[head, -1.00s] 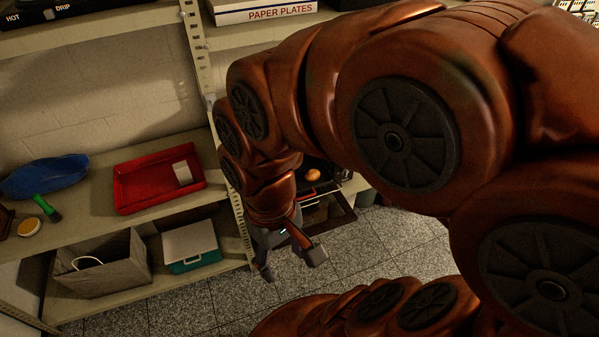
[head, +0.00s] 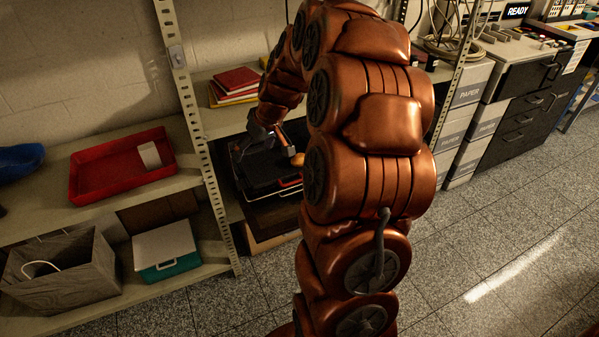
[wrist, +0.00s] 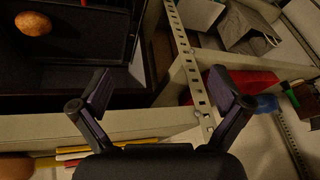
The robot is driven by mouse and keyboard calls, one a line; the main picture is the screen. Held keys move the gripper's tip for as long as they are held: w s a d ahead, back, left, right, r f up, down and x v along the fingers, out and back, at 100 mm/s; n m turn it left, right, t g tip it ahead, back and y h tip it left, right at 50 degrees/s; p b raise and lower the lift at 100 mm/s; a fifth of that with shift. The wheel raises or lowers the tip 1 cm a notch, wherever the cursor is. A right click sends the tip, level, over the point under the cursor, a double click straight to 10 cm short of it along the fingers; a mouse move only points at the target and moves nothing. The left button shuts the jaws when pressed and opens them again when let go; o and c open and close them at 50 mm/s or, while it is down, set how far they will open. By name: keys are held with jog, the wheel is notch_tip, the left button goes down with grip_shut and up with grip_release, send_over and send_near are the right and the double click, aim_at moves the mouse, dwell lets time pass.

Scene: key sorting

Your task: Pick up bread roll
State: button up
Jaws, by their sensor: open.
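The bread roll (head: 297,159) is small, round and golden brown. It lies in a dark tray (head: 262,181) on the shelf unit, partly hidden by my arm in the head view. In the wrist view the bread roll (wrist: 33,23) is at the top left, on the dark surface. My gripper (wrist: 164,92) is open and empty, its two fingers spread wide. The roll is outside the fingers, beyond and to the left of the left finger. In the head view my gripper (head: 262,140) is above the dark tray, left of the roll.
A perforated metal post (head: 205,150) stands left of the dark tray. Left of it are a red tray (head: 90,186), a grey bin (head: 75,280) and a teal box (head: 168,265). Red and yellow books (head: 236,82) lie on the shelf behind. Open floor (head: 500,220) is at the right.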

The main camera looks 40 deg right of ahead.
jog(key=w+d+f+t+h+b, duration=0.1)
jog(key=w+d+f+b, duration=0.15)
jog(key=d+f, duration=0.6)
jog(key=m+t+h+b, duration=0.1)
jog(key=m+h+b, duration=0.1)
jog(key=b, duration=0.2)
send_near(302, 158)
jog(key=x, duration=0.3)
jog(key=shift+d, duration=0.2)
jog(key=shift+d+f, duration=0.15)
jog(key=shift+f, duration=0.15)
jog(key=shift+w+a+b+x, duration=0.15)
jog(key=shift+b+x, duration=0.25)
jog(key=shift+x, duration=1.45)
jog(key=shift+w+a+b+x, duration=0.1)
jog(key=shift+b+x, duration=0.3)
jog(key=shift+x, duration=1.45)
jog(key=shift+r, duration=0.1)
jog(key=shift+s, duration=0.1)
jog(key=c, duration=1.2)
